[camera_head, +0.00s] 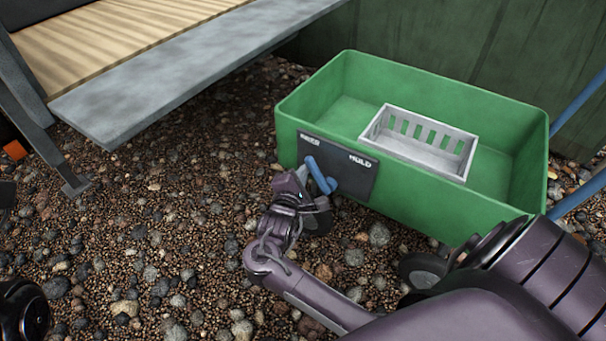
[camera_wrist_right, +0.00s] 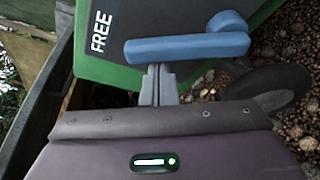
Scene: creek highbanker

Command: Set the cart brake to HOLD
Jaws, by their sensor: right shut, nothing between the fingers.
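The green cart (camera_head: 430,205) stands on the gravel. A dark brake plate (camera_head: 352,178) on its side reads FREE at the left and HOLD at the right. The blue brake lever (camera_head: 318,175) sits on the plate's left half, its upper end near the FREE label. My right gripper (camera_head: 303,178) is at the left side of the lever. In the right wrist view, the closed, empty fingers (camera_wrist_right: 158,70) are right up against the blue lever (camera_wrist_right: 185,48); whether they touch is unclear. The FREE label (camera_wrist_right: 98,32) shows there; HOLD does not.
A white slotted basket (camera_head: 420,143) is in the cart. A grey-edged sluice (camera_head: 190,75) with metal legs stands at the upper left. A green wall (camera_head: 450,40) is behind the cart, and a blue handle rail (camera_head: 580,100) is at the right. Open gravel lies left of the cart.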

